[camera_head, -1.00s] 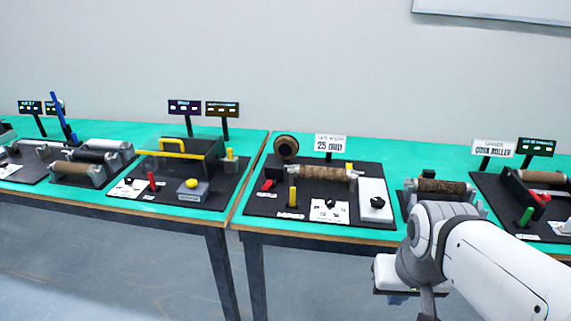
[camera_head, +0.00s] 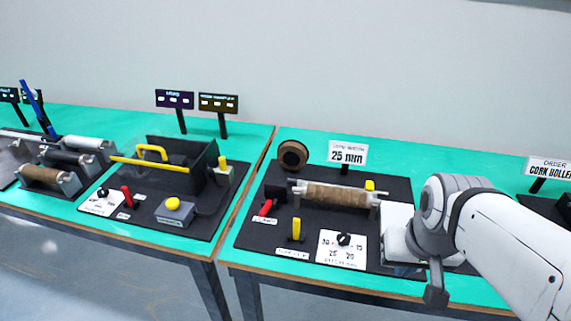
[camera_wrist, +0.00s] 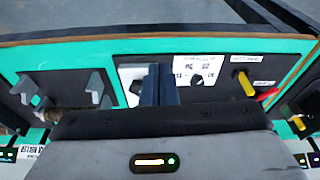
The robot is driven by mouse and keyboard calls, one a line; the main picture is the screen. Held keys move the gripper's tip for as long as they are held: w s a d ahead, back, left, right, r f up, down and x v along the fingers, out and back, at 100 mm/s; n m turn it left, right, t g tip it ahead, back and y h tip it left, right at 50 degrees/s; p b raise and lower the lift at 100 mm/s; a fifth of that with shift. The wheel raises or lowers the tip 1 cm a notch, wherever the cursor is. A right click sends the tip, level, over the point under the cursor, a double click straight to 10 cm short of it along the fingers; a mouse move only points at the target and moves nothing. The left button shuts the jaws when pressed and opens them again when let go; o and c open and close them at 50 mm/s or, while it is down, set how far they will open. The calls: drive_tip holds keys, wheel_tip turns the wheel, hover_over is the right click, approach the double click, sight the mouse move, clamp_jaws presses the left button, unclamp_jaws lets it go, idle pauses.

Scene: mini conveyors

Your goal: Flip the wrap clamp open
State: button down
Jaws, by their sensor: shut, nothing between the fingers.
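The middle station, on a black board (camera_head: 258,238), holds a brown wrapped roller (camera_head: 335,196). At its front left are a red lever (camera_head: 266,208) and an upright yellow lever (camera_head: 296,229). A small yellow part (camera_head: 370,185) shows behind the roller's right end. The label print is too small to tell which part is the wrap clamp. My gripper (camera_wrist: 160,84) is shut and empty, over the station's front right, by the white block with a dark knob (camera_wrist: 131,84). The yellow lever (camera_wrist: 245,85) and red lever (camera_wrist: 267,95) stand apart from it, to the right in the wrist view.
A white card with a dial (camera_head: 341,248) lies beside the yellow lever. A "25 mm" sign (camera_head: 347,152) and a brown roll (camera_head: 292,155) stand behind. Another station with a yellow-handled cover (camera_head: 150,152) is on the left table.

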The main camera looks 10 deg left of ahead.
drive_tip(key=shift+s+a, duration=0.1)
